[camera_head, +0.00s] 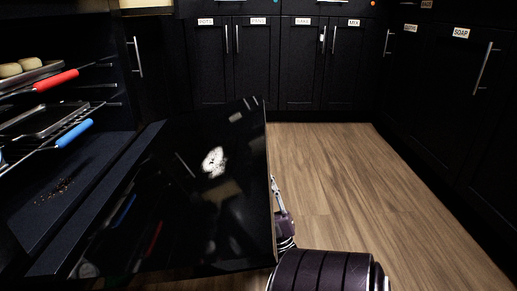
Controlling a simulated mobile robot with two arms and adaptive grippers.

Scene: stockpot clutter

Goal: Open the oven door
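The black oven door (185,190) is swung down and open, its glossy inner face turned up and reflecting the racks. A white spot (214,162) shows on it; I cannot tell whether it is a stain or a reflection. The oven cavity (75,190) is exposed at left. My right gripper (275,187) is at the door's right edge, low beside it. The door edge hides part of it, so I cannot tell its finger state or whether it touches the door. My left gripper is not in view.
Oven racks hold dark trays (45,120), with a red handle (56,81) and a blue handle (74,134) sticking out. Crumbs (58,190) lie on the oven floor. Labelled dark cabinets (305,65) line the back and right. Wooden floor (345,180) is clear right of the door.

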